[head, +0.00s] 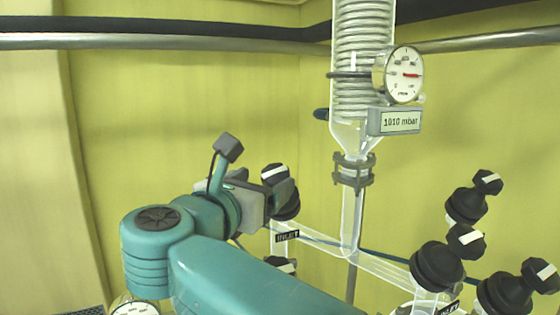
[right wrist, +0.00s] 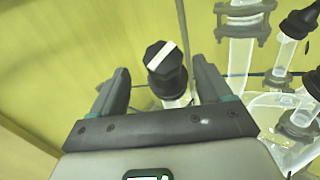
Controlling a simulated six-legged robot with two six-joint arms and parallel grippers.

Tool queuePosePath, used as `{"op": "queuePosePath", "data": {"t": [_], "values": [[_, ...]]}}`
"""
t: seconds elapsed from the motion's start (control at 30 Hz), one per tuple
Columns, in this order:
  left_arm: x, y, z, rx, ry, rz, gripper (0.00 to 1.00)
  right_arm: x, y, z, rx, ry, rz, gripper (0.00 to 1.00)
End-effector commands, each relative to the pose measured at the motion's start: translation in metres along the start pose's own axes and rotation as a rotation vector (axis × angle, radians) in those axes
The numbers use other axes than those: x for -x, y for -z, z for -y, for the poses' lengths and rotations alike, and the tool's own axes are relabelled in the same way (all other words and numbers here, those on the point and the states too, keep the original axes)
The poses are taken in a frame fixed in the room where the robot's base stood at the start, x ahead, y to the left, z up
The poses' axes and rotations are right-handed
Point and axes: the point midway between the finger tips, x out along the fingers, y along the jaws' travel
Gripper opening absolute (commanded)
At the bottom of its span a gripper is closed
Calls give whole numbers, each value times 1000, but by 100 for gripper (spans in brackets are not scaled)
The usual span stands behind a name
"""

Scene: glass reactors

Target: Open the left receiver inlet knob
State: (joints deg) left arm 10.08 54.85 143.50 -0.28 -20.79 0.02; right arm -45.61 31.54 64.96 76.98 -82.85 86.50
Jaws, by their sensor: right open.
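The left receiver inlet knob (head: 274,174) is black with a white stripe, on a black valve body above the INLET label (head: 288,236). In the right wrist view the knob (right wrist: 164,57) shows its stripe on a slant, between my fingers and apart from both. My right gripper (head: 262,194) is open and close in front of this knob; it also shows in the right wrist view (right wrist: 160,74). In the head view my gripper hides part of the valve. My left gripper is not in view.
A glass column with a coil (head: 362,45) stands behind, with a round gauge (head: 404,75) and a 1010 mbar display (head: 396,121). More black knobs (head: 487,183) stand on glass pipes at right. Another knob (head: 281,266) sits below the gripper. The yellow wall side at left is free.

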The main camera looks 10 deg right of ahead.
Motion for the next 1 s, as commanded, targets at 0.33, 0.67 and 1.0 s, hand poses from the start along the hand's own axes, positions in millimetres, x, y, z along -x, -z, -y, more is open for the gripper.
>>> {"op": "queuePosePath", "data": {"t": [0.33,0.67,1.0], "values": [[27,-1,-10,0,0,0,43,-63,-2,2,1,2,0,78],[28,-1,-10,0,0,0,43,-71,0,2,-1,-1,0,78],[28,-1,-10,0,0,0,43,-71,0,2,0,-1,0,27]]}}
